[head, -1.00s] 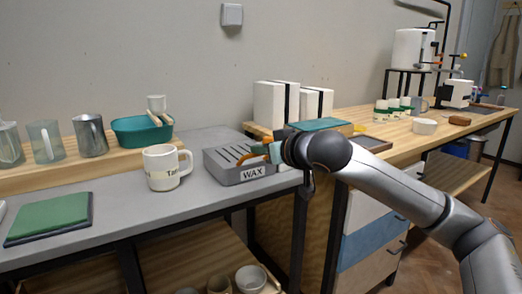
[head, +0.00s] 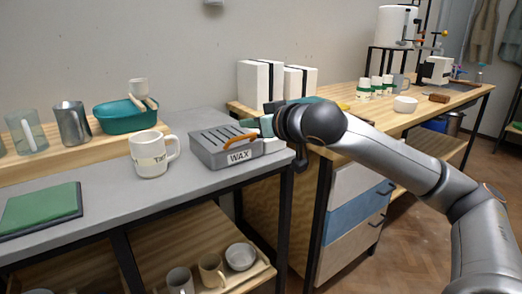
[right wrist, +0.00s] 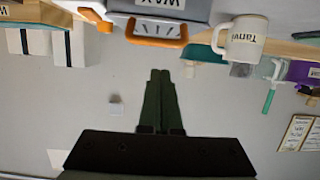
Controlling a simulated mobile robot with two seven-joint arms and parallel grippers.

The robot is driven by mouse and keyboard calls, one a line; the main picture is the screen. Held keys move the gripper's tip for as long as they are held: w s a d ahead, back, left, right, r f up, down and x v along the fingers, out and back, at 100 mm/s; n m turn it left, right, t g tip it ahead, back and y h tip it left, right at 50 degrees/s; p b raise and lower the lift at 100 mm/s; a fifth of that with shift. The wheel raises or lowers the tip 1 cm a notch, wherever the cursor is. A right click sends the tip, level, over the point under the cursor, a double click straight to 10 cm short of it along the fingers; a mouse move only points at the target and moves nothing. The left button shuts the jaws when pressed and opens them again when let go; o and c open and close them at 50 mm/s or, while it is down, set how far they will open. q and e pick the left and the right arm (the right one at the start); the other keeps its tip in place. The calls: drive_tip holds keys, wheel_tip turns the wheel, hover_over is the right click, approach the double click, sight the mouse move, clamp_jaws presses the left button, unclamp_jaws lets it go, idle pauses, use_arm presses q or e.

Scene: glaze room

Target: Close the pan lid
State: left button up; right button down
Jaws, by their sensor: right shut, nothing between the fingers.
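The grey pan (head: 210,154) with a WAX label sits on the grey bench near its right end. Its slotted top (head: 213,137) faces up, and an orange handle (head: 241,138) shows at its right side. I cannot tell how far the lid is open. In the right wrist view, the pan (right wrist: 180,9) is at the top edge, upside down, with the orange handle (right wrist: 157,38) facing the fingers. My right gripper (right wrist: 160,73) is shut and empty, apart from the handle in that view. My left gripper is not in view.
A white mug (head: 150,158) stands close left of the pan. A teal basin (head: 125,118) and metal jug (head: 71,124) are on the raised shelf behind. White boxes (head: 261,82) stand behind my right wrist. The bench front between mug and green pad (head: 40,207) is clear.

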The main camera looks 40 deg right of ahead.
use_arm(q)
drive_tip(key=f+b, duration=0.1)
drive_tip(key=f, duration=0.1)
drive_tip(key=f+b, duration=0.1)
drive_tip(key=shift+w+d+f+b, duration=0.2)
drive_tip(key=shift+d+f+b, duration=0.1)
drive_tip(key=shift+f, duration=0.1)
use_arm(e)
drive_tip(key=s+f, duration=0.5)
drive_tip(key=f, duration=0.2)
drive_tip(key=shift+s, duration=0.2)
